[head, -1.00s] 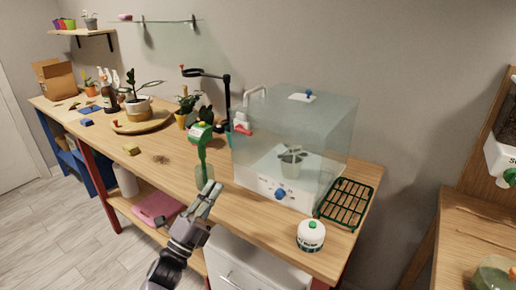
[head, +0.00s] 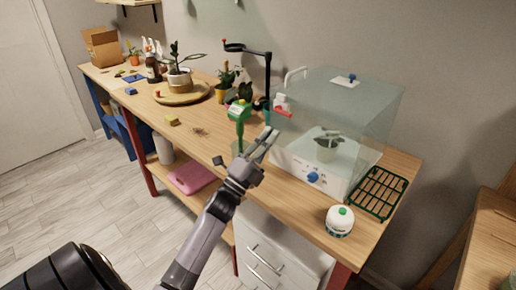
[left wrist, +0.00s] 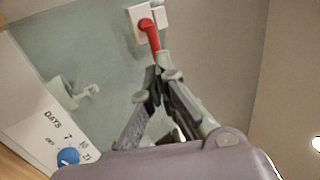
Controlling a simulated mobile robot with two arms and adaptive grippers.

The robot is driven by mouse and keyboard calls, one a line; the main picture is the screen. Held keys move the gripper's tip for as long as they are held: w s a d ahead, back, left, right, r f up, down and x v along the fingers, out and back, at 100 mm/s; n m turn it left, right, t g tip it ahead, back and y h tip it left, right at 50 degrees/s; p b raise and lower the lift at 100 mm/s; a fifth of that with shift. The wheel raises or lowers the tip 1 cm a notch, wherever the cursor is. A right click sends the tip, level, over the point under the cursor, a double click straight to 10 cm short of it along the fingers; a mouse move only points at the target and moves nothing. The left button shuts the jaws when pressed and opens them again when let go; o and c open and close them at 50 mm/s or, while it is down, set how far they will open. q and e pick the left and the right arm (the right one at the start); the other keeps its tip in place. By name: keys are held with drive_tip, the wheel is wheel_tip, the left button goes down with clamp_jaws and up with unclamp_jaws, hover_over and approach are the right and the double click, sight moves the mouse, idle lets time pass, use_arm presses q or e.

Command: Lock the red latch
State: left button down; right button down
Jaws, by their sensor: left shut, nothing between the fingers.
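In the left wrist view the latch (left wrist: 151,36) is a red lever slanting down from a white plate with two parts. My left gripper (head: 272,134) is shut and empty, just below and left of the latch in the head view. In the left wrist view its fingertips (left wrist: 161,74) are close under the lever's lower end; I cannot tell whether they touch. My right gripper is not in view.
A green moisture meter (head: 239,112) stands left of my gripper. The box base has a blue knob (head: 312,177). A black lamp arm (head: 248,48) rises behind.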

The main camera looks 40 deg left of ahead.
sight(285, 115)
use_arm(q)
drive_tip(key=shift+p+x, duration=0.6)
drive_tip(key=shift+x, duration=1.75)
drive_tip(key=shift+a+n+y, duration=0.15)
drive_tip(key=shift+n+y, duration=0.15)
drive_tip(key=shift+n, duration=0.2)
